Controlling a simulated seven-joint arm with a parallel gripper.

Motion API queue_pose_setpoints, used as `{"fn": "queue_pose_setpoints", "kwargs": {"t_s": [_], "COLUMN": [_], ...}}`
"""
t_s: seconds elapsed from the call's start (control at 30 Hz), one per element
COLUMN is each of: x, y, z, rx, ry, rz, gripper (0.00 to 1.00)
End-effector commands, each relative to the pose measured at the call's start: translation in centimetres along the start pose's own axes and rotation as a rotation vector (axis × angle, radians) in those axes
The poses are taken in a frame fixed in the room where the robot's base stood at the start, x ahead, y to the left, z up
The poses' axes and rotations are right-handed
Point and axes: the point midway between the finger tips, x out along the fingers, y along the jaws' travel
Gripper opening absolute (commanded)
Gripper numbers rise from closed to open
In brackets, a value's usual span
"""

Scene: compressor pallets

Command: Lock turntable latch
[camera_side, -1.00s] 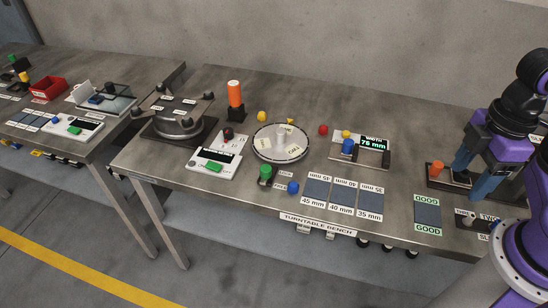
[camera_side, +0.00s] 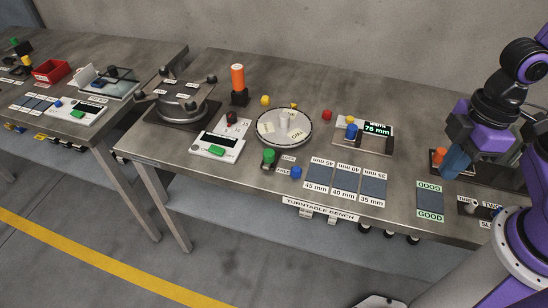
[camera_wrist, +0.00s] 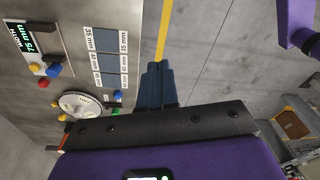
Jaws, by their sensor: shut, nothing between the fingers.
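The round white turntable (camera_side: 266,134) sits on the middle of the bench, with a pale upright post at its centre. At its front edge stands a green knob (camera_side: 269,156) on a dark base, beside small white labels and a blue knob (camera_side: 296,172). The labels are too small to read surely, and which part is the latch I cannot tell for certain. My gripper (camera_side: 451,173) is at the right end of the bench, well away from the turntable, fingers pointing down. In the wrist view its blue fingers (camera_wrist: 160,66) are together and empty; the turntable (camera_wrist: 80,103) shows at left.
A width display (camera_side: 377,129) with coloured knobs stands right of the turntable. Marked pads (camera_side: 345,180) and a GOOD pad (camera_side: 430,200) lie along the front. An orange cylinder (camera_side: 237,78) stands behind left. An orange peg (camera_side: 439,155) is close to my gripper.

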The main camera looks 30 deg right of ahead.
Motion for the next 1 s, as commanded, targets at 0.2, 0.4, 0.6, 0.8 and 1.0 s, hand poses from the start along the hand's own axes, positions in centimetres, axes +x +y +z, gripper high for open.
{"fn": "queue_pose_setpoints", "kwargs": {"t_s": [0.2, 0.4, 0.6, 0.8, 1.0], "x": [2.6, 5.0, 7.3, 9.6, 11.6], "y": [0.6, 1.8, 3.6, 6.0, 8.5], "z": [-6.2, -11.7, -16.4, -20.2, -22.7], "rx": [-0.028, -0.039, -0.039, -0.036, -0.038], "ry": [0.11, 0.214, 0.302, 0.361, 0.384], "rz": [-0.037, -0.02, 0.047, 0.159, 0.307], "gripper": [0.0, 0.0, 0.0, 0.0, 0.0]}}
